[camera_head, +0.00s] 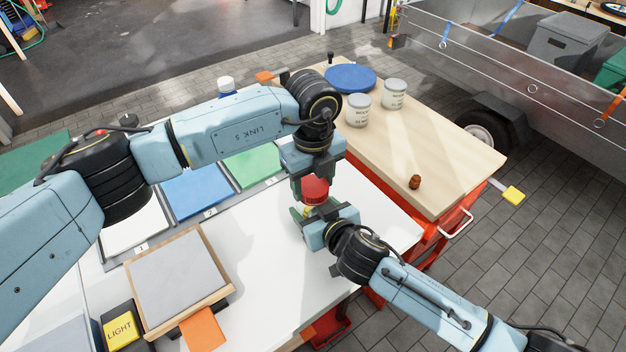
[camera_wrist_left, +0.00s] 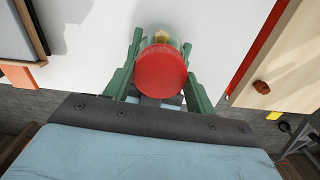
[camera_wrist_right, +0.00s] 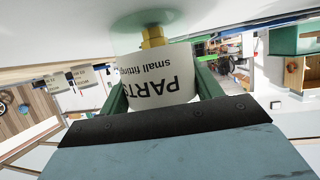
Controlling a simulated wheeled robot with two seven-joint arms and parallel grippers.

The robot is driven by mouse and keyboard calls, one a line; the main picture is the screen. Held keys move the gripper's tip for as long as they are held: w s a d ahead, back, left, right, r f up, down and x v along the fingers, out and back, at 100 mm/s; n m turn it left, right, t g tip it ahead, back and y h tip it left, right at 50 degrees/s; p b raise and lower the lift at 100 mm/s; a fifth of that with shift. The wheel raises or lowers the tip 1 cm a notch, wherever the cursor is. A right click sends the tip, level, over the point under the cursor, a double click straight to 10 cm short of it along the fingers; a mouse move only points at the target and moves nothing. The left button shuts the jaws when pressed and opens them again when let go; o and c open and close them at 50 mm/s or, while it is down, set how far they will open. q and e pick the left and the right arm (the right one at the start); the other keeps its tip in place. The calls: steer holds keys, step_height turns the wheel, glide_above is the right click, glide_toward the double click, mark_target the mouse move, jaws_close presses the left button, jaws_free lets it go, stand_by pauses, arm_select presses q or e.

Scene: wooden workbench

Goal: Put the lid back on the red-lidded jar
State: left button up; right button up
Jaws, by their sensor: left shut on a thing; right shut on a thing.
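The red lid (camera_head: 315,189) is between the fingers of my left gripper (camera_head: 312,190), which is shut on it from above. The left wrist view shows the lid's round red top (camera_wrist_left: 162,74) large between the green fingers, with clear glass and something yellow behind it. My right gripper (camera_head: 312,214) is low over the white bench and shut on the glass jar, whose label (camera_wrist_right: 165,92) reads "PARTS small fitting" upside down in the right wrist view. A brass-coloured piece shows beside the label. The lid is directly above the jar; I cannot tell whether they touch, as the grippers hide the rim.
A wooden-topped cart (camera_head: 440,150) at the right bears two grey-lidded jars, a blue disc (camera_head: 351,77) and a small brown object (camera_head: 415,182). Blue and green mats (camera_head: 197,191) lie behind my left arm. A wood-framed grey tray (camera_head: 178,280) stands at front left.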

arm_select(q)
steer(key=m, duration=0.8)
steer(key=shift+m, duration=0.4)
steer(key=o, duration=1.1)
steer(key=shift+r, duration=0.1)
step_height(320, 180, up, 4)
steer(key=shift+r, duration=0.15)
steer(key=shift+c, duration=0.5)
